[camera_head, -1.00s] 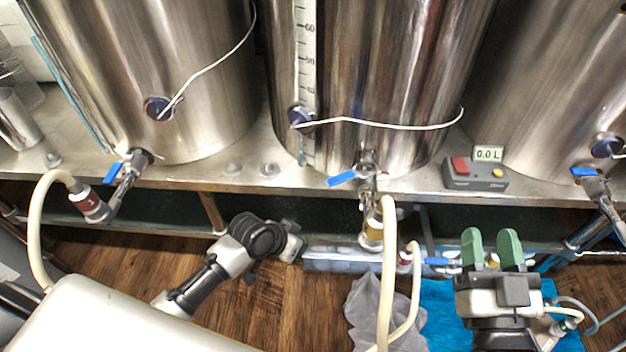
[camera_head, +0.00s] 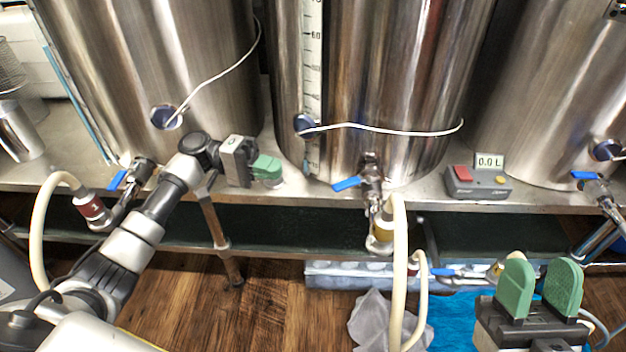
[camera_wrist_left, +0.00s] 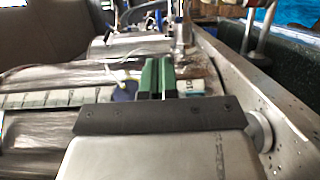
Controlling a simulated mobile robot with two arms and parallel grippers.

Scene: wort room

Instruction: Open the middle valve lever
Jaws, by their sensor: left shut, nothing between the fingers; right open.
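The middle valve lever (camera_head: 346,184) is a blue handle on the metal valve (camera_head: 371,172) at the front of the middle steel tank (camera_head: 385,85). It points left and slightly down. My left gripper (camera_head: 268,168) has green fingers that are shut and empty. It is in front of the gap between the left and middle tanks, left of the lever and apart from it. Its green fingers (camera_wrist_left: 157,78) show in the left wrist view, with metal fittings beyond. My right gripper (camera_head: 540,288) is open and empty at the lower right, below the shelf.
A control box (camera_head: 477,183) reading 0.0 L stands on the steel shelf right of the middle valve. A cream hose (camera_head: 399,270) hangs below that valve. Other blue levers sit on the left valve (camera_head: 117,180) and right valve (camera_head: 585,175). A white cable crosses the middle tank.

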